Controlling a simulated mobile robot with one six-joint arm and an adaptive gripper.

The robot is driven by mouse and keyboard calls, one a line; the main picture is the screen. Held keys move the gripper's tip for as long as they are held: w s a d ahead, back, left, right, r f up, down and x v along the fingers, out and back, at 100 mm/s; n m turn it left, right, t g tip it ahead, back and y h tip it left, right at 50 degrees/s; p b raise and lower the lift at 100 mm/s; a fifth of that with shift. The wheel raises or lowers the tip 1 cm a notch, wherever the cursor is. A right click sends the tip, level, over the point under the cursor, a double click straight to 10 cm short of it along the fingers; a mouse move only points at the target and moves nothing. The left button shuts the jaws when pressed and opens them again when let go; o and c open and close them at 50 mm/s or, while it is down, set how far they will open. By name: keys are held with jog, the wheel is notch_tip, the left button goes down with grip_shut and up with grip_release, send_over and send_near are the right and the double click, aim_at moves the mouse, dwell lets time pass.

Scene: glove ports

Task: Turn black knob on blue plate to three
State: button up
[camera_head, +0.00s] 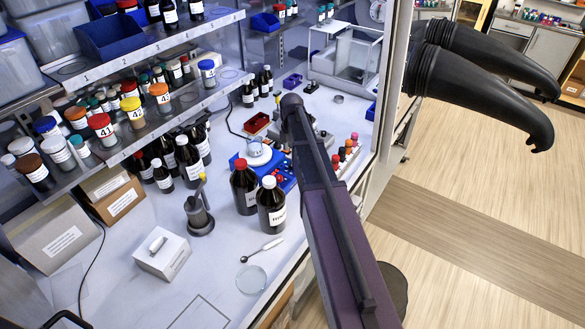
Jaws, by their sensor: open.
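A blue plate-like base (287,184) stands on the white bench, left of my arm. A white round top with a clear beaker (258,146) is at its back left. Small red and pale marks show on its front part. I cannot make out a black knob or its setting; part of the base is hidden behind my arm and the dark bottles. My dark purple arm reaches from the bottom right up to a rounded joint beside the base. My gripper is not visible; the arm seems to hide it.
A red-capped bottle (244,188) and a white-capped bottle (271,204) stand just in front of the base. Colourful small-capped vials (347,151) are right of my arm. Shelves of jars (131,112) rise at left. Black gloves (480,85) stick out at right.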

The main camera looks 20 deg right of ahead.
jog(key=shift+f+b, duration=3)
jog(key=shift+f, duration=0.35)
grip_shut()
